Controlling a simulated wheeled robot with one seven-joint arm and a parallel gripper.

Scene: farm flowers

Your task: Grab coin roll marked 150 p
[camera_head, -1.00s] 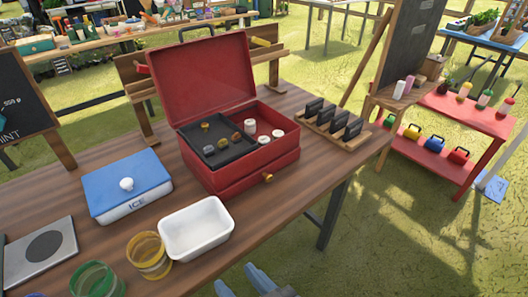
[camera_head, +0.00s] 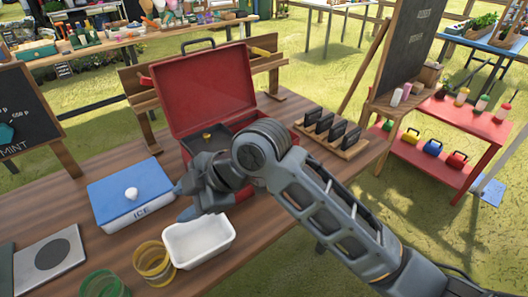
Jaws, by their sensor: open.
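The red cash box (camera_head: 205,90) stands open on the wooden table, lid raised. Its dark inner tray (camera_head: 196,147) shows only in part, with a small brass-coloured piece (camera_head: 207,137) at its back. My arm and wrist cover most of the box's inside and front, so the coin rolls are hidden and no "150 p" marking can be read. My gripper (camera_head: 180,201) is open, in front of the box, between the blue-lidded ICE box and the white tub. I see nothing held in it.
The blue-lidded ICE box (camera_head: 128,193) is just left of my gripper. The white tub (camera_head: 198,243) is just below it in the picture. Glass jars (camera_head: 153,262) stand at the table's front. A wooden rack with dark cards (camera_head: 331,131) is right of the box.

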